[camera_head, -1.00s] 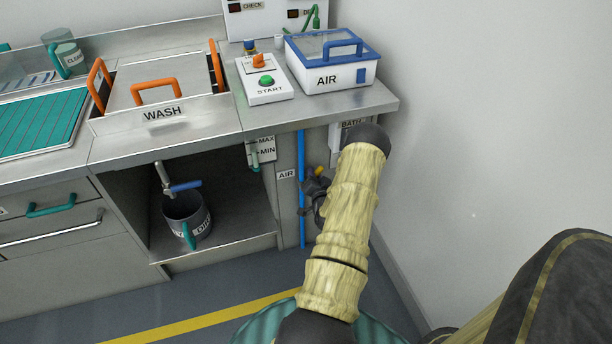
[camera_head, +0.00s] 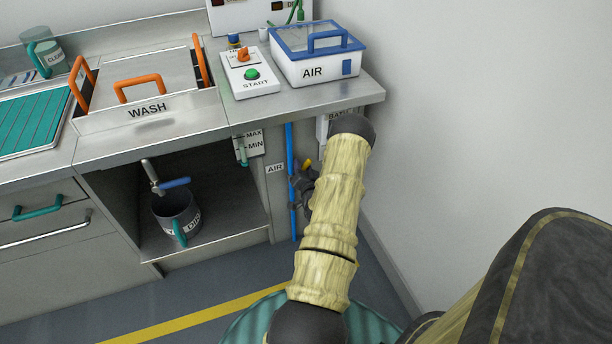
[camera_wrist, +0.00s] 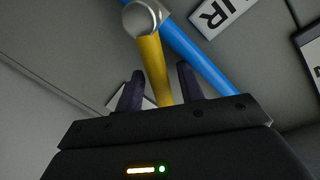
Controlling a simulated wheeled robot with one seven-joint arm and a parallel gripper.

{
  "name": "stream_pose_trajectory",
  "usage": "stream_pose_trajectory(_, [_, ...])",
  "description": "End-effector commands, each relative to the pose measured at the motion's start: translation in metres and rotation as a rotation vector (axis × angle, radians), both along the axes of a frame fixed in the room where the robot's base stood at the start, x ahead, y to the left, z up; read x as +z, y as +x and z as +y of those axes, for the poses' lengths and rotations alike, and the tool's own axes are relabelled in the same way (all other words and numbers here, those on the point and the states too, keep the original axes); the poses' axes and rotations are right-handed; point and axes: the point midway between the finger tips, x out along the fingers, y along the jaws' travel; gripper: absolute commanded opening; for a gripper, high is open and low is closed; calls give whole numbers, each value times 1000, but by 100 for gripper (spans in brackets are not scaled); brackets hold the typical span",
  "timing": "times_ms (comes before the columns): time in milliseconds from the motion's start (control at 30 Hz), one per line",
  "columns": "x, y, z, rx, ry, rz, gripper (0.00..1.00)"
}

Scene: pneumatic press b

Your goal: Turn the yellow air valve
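The yellow air valve handle (camera_wrist: 153,68) shows in the wrist view, running down from a silver round hub (camera_wrist: 143,17) on the blue air pipe (camera_wrist: 200,62). My gripper (camera_wrist: 160,82) is open, with one dark finger on each side of the handle. A gap shows between the handle and each finger. In the head view a small yellow piece of the handle (camera_head: 308,163) shows beside the blue pipe (camera_head: 290,150). My gripper (camera_head: 303,184) is there too, partly hidden behind my forearm.
The AIR label (camera_head: 275,169) is left of the pipe. The counter above holds the blue-lidded AIR box (camera_head: 312,72), the START panel (camera_head: 250,82) and the WASH basin (camera_head: 147,111). A grey bucket (camera_head: 178,215) stands in the open bay. A bare wall is at right.

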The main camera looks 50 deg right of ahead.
Motion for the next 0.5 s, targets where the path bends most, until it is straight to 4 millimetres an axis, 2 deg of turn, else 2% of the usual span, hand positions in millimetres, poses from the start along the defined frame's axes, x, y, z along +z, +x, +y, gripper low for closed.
stream_pose_trajectory(167, [2,-12,9,-1,1,3,38])
stream_pose_trajectory(500, [10,-62,50,0,4,3,38])
